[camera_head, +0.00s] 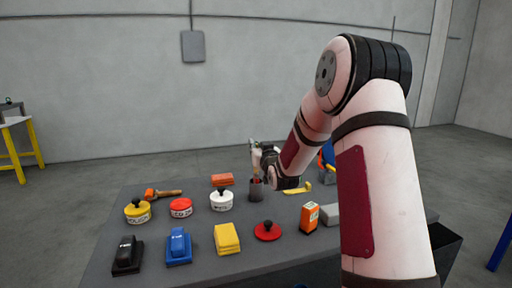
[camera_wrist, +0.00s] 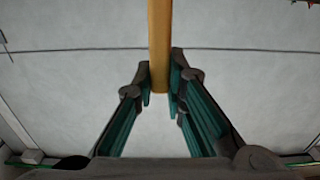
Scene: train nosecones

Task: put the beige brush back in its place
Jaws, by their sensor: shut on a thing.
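My gripper (camera_wrist: 160,85) is shut on the tan handle of the beige brush (camera_wrist: 159,40); the handle runs up out of the top of the wrist view, and its bristles are not seen there. In the head view my gripper (camera_head: 258,160) is over the back middle of the table, just above a dark grey cup (camera_head: 256,193). Something reddish shows at the cup's mouth. I cannot tell whether the brush touches the cup, as the gripper hides much of that spot.
The grey table (camera_head: 205,225) holds a wooden-handled tool with an orange-red end (camera_head: 163,194), several round tins, an orange block (camera_head: 222,180), black (camera_head: 127,255), blue (camera_head: 178,247) and yellow (camera_head: 227,238) blocks, a red disc (camera_head: 267,231) and an orange box (camera_head: 309,217). My arm hides the right side.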

